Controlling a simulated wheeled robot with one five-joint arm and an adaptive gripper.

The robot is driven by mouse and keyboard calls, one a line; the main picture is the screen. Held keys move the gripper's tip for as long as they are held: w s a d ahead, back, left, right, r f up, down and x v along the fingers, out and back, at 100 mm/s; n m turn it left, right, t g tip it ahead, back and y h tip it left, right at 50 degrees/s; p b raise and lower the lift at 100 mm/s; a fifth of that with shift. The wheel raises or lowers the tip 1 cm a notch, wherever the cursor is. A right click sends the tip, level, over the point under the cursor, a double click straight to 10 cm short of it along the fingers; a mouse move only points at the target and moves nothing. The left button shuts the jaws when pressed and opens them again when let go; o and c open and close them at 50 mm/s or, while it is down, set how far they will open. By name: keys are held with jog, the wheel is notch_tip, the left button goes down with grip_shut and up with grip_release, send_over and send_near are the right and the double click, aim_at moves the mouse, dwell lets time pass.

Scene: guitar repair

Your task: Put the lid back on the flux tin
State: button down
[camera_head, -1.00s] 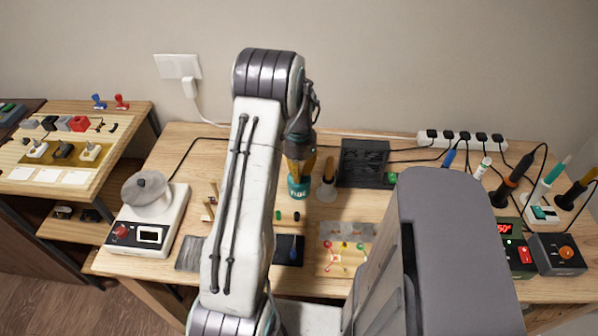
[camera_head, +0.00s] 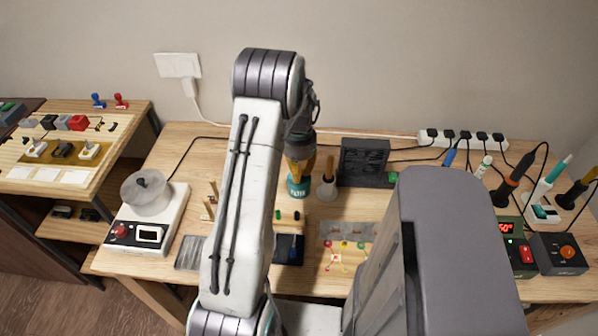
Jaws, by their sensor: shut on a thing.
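The teal flux tin (camera_head: 298,189) stands upright on the workbench near its middle, just right of my arm's upper link. My gripper (camera_head: 300,168) points down directly above the tin, with its amber fingers close to the top. It is shut on the lid, which is mostly hidden between the fingers. I cannot tell whether the lid touches the tin's rim.
A brown-handled cone-shaped tool (camera_head: 327,186) stands close on the tin's right, with a black fan box (camera_head: 364,163) behind it. Soldering irons in stands (camera_head: 541,212) crowd the right end.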

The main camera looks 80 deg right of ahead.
dwell(0.3)
jog(key=c, duration=0.6)
grip_release()
jog(key=shift+r, duration=0.2)
jog(key=shift+r+p, duration=2.35)
jog(key=shift+r, duration=0.95)
jog(key=shift+c, duration=0.2)
grip_shut()
jog(key=shift+f+b, duration=2.3)
jog(key=shift+f, duration=0.6)
